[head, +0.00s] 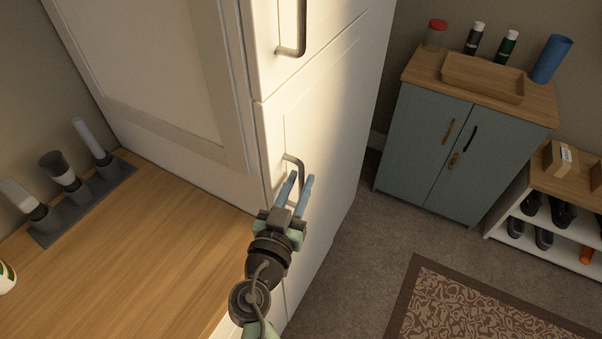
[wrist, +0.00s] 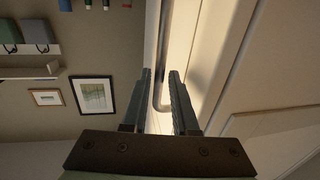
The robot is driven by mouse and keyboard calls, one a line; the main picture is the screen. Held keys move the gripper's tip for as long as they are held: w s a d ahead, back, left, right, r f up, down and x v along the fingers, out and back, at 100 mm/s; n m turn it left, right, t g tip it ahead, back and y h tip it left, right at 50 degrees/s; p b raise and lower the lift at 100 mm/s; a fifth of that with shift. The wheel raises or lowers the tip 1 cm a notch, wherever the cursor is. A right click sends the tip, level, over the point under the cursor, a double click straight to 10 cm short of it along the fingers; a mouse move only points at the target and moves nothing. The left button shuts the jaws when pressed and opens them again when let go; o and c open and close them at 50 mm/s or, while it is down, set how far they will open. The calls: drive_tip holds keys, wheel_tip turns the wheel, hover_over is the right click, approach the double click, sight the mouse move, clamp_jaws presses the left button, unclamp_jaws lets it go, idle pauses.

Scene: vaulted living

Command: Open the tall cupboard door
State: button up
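The tall white cupboard (head: 330,130) has an upper and a lower front, both closed in the head view. The upper front carries a grey bar handle (head: 302,25). The lower front carries a similar bent handle (head: 293,158), which also shows in the wrist view (wrist: 162,100). My gripper (head: 301,178) is at this lower handle, its two blue fingers apart. In the wrist view the handle bar runs between the fingertips (wrist: 161,76), with small gaps visible beside it. Part of the lower handle is hidden by the fingers in the head view.
A wooden counter (head: 130,250) with a grey holder (head: 85,205) adjoins the cupboard's left. A blue-grey cabinet (head: 425,150) and a low shoe shelf (head: 545,215) stand at right. Open carpet and a patterned rug (head: 470,310) lie in front.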

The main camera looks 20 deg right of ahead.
drive_tip(key=shift+w+d, duration=0.45)
drive_tip(key=shift+w, duration=0.05)
clamp_jaws()
idle(1.2)
